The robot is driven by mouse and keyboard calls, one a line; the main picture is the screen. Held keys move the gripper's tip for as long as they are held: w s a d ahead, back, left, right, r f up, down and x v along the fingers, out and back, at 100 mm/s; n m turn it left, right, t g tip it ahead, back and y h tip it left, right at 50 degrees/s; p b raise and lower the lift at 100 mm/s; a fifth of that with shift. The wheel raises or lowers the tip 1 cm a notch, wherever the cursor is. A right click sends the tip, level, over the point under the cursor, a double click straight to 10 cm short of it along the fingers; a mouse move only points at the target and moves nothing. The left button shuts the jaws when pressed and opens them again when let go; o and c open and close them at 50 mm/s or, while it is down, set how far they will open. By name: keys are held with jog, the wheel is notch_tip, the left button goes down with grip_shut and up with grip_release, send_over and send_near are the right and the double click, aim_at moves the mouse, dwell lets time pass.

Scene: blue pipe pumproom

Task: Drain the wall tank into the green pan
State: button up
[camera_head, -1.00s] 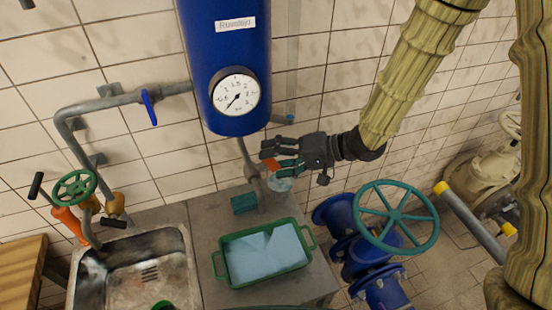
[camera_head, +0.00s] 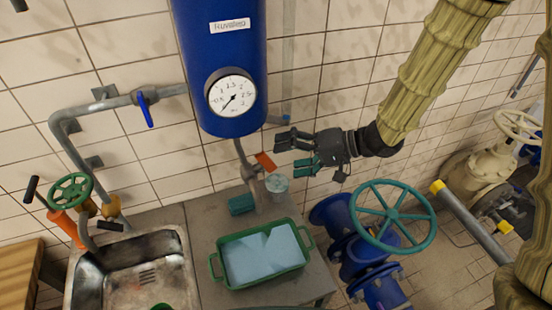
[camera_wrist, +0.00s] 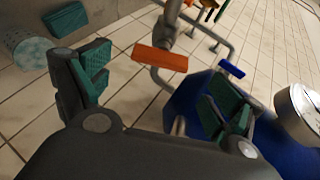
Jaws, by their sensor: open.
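The blue wall tank (camera_head: 221,60) hangs on the tiled wall, with a round dial gauge (camera_head: 231,95) on its front. A grey drain pipe (camera_head: 242,156) runs down from its underside. An orange lever (camera_head: 265,161) sits on that pipe and lies across the wrist view (camera_wrist: 160,58). My gripper (camera_head: 281,154) is open just right of the lever, with a gap between them. In the wrist view its spread fingers (camera_wrist: 160,88) hold nothing. The green pan (camera_head: 219,271) stands on the grey bench below, with a flat pale blue surface inside. I cannot tell whether liquid is flowing.
A teal block (camera_head: 241,204) and a clear cup (camera_head: 277,184) stand behind the pan. A metal sink (camera_head: 128,268) is at left. A blue-handled valve (camera_head: 146,105) is on the left pipe. A large teal handwheel (camera_head: 391,217) stands right of the bench, below my arm.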

jog(key=v, duration=0.7)
jog(key=shift+d, duration=0.2)
jog(key=shift+r, duration=0.1)
